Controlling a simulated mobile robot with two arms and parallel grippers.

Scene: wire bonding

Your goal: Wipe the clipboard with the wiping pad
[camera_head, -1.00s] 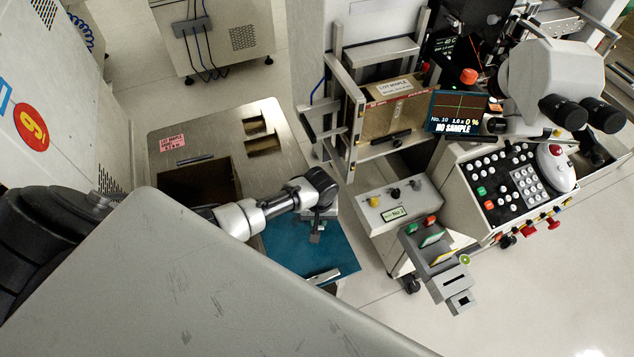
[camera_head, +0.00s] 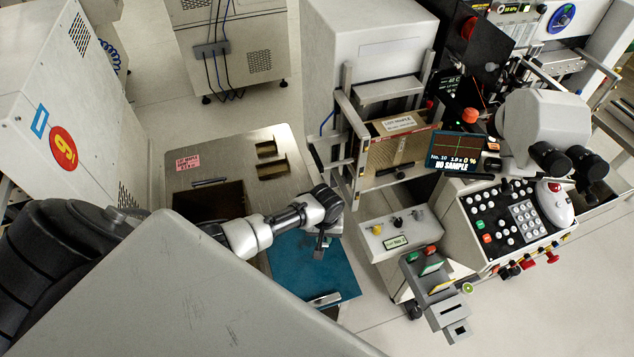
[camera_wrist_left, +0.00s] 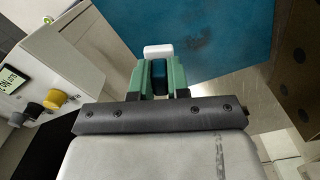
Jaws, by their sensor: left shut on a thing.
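The clipboard is a blue board (camera_head: 291,266) with a metal clip (camera_head: 325,300) at its lower edge. It lies at the front right of the metal-topped bench. In the left wrist view its blue face (camera_wrist_left: 205,38) fills the upper middle and has dark smudges. My left gripper (camera_head: 320,252) is over the board's upper right part in the head view. Its green fingers (camera_wrist_left: 158,82) are shut on the wiping pad (camera_wrist_left: 158,51), which shows a white end and a blue part between the fingers. I cannot tell whether the pad touches the board. My right gripper is not in view.
The bench top (camera_head: 228,160) has a dark rectangular opening (camera_head: 207,203) and smaller slots. To the right stand a grey control box (camera_head: 395,232) with knobs and a button console (camera_head: 515,222) with a microscope (camera_head: 550,125). Open floor lies between bench and machines at the front.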

